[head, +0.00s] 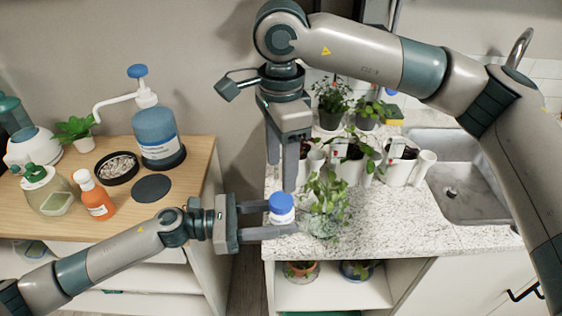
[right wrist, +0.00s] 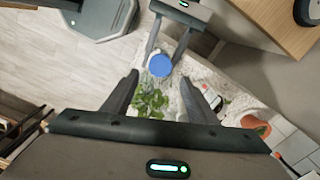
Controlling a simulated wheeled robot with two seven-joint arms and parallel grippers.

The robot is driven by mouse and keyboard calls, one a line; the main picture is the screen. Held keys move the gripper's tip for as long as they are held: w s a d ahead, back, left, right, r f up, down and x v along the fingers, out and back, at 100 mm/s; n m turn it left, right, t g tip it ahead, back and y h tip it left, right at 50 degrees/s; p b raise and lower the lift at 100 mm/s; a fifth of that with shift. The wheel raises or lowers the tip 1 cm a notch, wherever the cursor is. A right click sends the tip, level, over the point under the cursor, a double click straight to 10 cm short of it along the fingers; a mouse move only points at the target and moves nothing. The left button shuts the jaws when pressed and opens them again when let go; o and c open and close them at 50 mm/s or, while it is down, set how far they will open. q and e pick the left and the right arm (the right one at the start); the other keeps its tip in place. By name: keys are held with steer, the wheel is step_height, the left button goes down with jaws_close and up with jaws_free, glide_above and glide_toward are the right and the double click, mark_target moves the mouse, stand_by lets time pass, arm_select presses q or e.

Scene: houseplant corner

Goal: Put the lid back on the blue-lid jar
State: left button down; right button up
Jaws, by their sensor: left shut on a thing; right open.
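The white jar (head: 283,217) stands at the left front edge of the speckled counter. The blue lid (head: 281,202) rests on top of it; I cannot tell how firmly it is seated. The lid also shows as a blue disc in the right wrist view (right wrist: 160,65) and hides most of the jar there. My left gripper (head: 279,218) reaches in from the left and is shut on the jar, one finger on each side. My right gripper (head: 281,174) points down above and behind the jar. It is open and empty, its fingers apart in the right wrist view (right wrist: 164,92).
A leafy plant (head: 327,195) stands close to the right of the jar. Several potted plants and a white cup (head: 423,168) are behind, with a sink (head: 450,185) at right. A wooden-topped cabinet (head: 195,165) with a pump bottle (head: 156,135) is at left, across a gap.

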mark_target(281, 199)
stand_by(0.5)
steer(key=shift+f, duration=4)
steer(key=c, duration=1.1)
steer(key=o, duration=1.3)
steer(key=shift+c, duration=0.2)
steer(key=shift+r, duration=0.1)
